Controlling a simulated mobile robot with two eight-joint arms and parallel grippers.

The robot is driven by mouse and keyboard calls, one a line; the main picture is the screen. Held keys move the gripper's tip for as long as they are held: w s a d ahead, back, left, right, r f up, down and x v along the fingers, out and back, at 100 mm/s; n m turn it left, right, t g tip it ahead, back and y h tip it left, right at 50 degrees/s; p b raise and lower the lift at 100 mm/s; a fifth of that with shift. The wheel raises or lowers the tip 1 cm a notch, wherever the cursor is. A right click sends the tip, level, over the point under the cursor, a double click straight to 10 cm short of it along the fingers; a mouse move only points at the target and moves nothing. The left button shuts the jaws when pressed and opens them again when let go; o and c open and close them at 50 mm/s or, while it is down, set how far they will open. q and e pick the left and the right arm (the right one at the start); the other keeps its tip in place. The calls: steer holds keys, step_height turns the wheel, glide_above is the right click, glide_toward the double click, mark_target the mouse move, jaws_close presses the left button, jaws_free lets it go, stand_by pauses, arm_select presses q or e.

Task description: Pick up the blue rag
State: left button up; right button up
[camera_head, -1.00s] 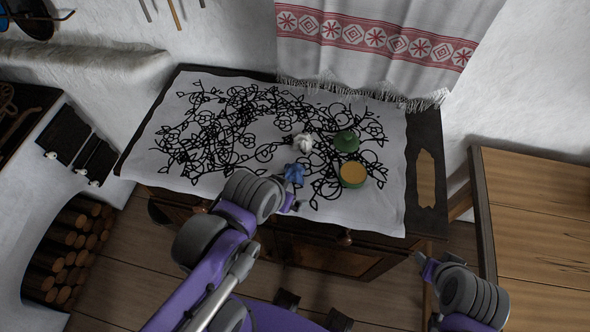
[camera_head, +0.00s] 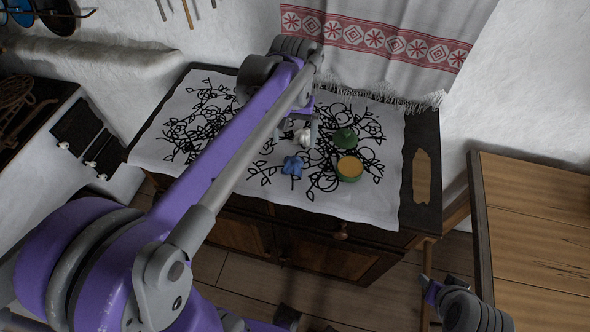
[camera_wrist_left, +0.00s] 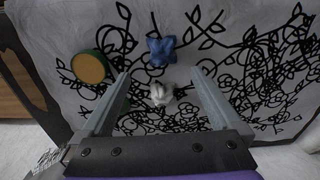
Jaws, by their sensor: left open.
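The blue rag (camera_head: 292,165) lies crumpled on the white cloth with black floral lines (camera_head: 380,205), near its front edge. In the left wrist view the blue rag (camera_wrist_left: 161,51) is just beyond my fingertips, roughly centred between them. My left gripper (camera_head: 304,128) is open and points down over the cloth, behind the blue rag in the head view. It also shows in the left wrist view (camera_wrist_left: 160,74), with a white crumpled rag (camera_wrist_left: 161,94) between its fingers in the picture. The white rag also shows in the head view (camera_head: 303,138). My right gripper (camera_head: 426,282) is low at the right, away from the rags.
A green pot with orange contents (camera_head: 350,168) and a green lid (camera_head: 346,138) stand right of the rags. A fringed towel (camera_head: 385,45) hangs behind the cabinet (camera_head: 330,258). A wooden table (camera_head: 540,230) is at the right.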

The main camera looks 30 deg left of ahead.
mark_target(293, 160)
arm_select(q)
steer(key=f, duration=1.1)
steer(key=shift+w+a, duration=0.15)
steer(key=shift+a, duration=0.1)
steer(key=shift+r, duration=0.1)
steer(key=c, duration=1.4)
